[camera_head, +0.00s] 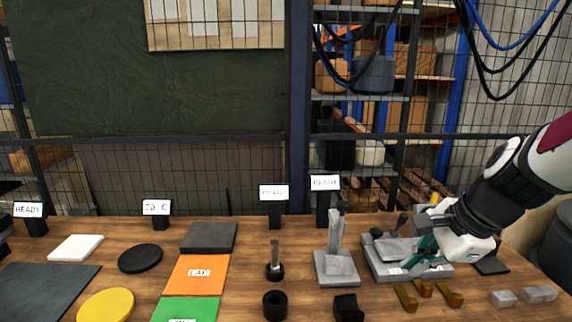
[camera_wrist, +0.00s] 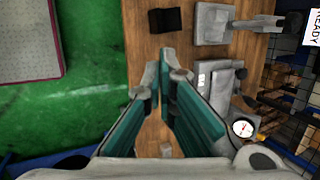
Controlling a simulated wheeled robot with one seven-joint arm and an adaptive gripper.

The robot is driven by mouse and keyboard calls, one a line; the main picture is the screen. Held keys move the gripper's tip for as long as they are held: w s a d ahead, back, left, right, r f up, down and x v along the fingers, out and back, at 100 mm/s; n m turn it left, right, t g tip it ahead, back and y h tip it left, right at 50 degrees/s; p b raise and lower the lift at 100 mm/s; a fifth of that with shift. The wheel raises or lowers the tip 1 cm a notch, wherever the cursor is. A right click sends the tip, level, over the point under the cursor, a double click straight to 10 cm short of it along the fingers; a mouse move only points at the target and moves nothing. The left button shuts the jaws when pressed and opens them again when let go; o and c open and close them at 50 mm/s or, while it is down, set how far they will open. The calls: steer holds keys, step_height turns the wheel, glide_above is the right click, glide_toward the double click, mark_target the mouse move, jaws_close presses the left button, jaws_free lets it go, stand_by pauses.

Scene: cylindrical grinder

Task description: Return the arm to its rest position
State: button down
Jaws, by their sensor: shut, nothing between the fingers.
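My arm reaches in from the right in the head view. My gripper (camera_head: 414,264), with teal fingers, points down and left over the right part of the wooden bench (camera_head: 130,255). It shows in front of a grey metal fixture (camera_head: 388,262); I cannot tell whether it touches it. In the wrist view my gripper (camera_wrist: 168,62) has its fingertips together, with nothing between them. The fixture (camera_wrist: 208,85) lies right of the fingers there, and a dial gauge (camera_wrist: 242,128) is beside it.
A grey stand (camera_head: 337,265) is left of the fixture. Brass blocks (camera_head: 423,290) and grey blocks (camera_head: 521,295) lie near the front. A black block (camera_head: 347,308) sits at the front edge. Orange (camera_head: 196,275) and green mats lie further left. A mesh fence (camera_head: 255,170) stands behind.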

steer(key=s+a+r+n+h, duration=0.1)
steer(key=s+a+r+n, duration=0.1)
steer(key=s+n, duration=0.6)
steer(key=s+a+r+n+h, duration=0.1)
steer(key=s+a+r+n, duration=0.1)
steer(key=s+n, duration=0.7)
steer(key=shift+s+a+r+h, duration=0.2)
steer(key=shift+s+r+h, duration=0.2)
steer(key=shift+s, duration=0.1)
